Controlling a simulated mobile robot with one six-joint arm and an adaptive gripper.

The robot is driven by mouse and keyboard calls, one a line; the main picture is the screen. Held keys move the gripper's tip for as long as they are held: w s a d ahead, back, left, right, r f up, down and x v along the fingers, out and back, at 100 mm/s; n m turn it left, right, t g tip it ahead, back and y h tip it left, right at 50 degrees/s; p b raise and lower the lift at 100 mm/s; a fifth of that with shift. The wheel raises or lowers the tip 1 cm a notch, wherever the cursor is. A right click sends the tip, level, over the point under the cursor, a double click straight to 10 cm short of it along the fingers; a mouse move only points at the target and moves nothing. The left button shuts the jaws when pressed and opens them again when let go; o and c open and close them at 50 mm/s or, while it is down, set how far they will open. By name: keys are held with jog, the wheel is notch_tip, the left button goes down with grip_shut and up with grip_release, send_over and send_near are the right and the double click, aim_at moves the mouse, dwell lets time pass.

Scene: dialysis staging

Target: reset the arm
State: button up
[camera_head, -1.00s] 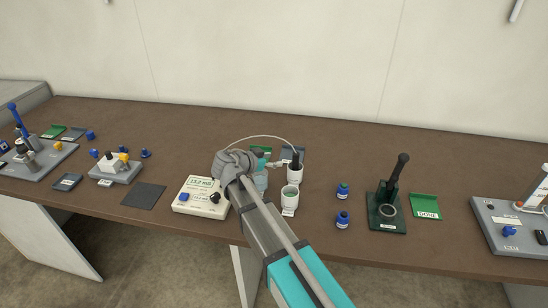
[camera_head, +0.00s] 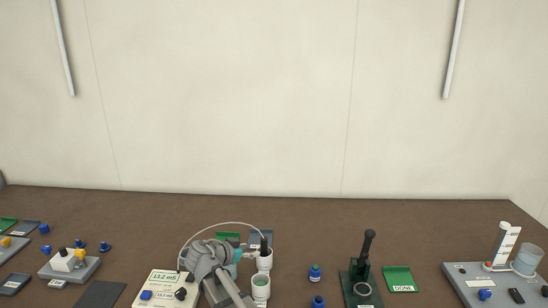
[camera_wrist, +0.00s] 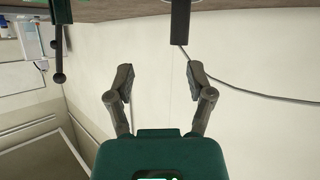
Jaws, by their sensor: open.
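My arm (camera_head: 212,262) reaches over the table from the bottom of the head view, beside the meter. My gripper (camera_wrist: 160,84) shows in the wrist view with its two fingers spread wide and nothing between them. In the head view the fingers are hard to make out behind my wrist. The wrist view appears upside down, with the table edge at the top and pale wall behind the fingers.
A meter (camera_head: 158,288) reading 13.2 mS stands close left of my arm. White cups (camera_head: 261,289) and a cabled black probe (camera_head: 265,244) stand close right. Farther right are blue-capped bottles (camera_head: 315,273), a dark green lever stand (camera_head: 362,285) and a green DONE mat (camera_head: 399,279).

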jog(key=s+d+f+n+g+y+p, duration=0.1)
jog(key=s+d+n+g+y+p, duration=0.1)
jog(key=s+d, duration=0.3)
jog(key=s+d+f+n+g+y+p, duration=0.1)
jog(key=s+d, duration=0.5)
jog(key=d, duration=0.6)
jog(key=s+d+f+n+g+y+p, duration=0.2)
jog(key=s+d+n+g+y+p, duration=0.1)
jog(key=d, duration=0.6)
jog(key=s+n+g+y, duration=0.1)
jog(key=s+g+y, duration=0.1)
jog(key=s+g, duration=0.1)
jog(key=shift+s+d+n+y, duration=0.15)
jog(key=shift+d+n+y, duration=0.15)
jog(key=shift+n+y, duration=0.1)
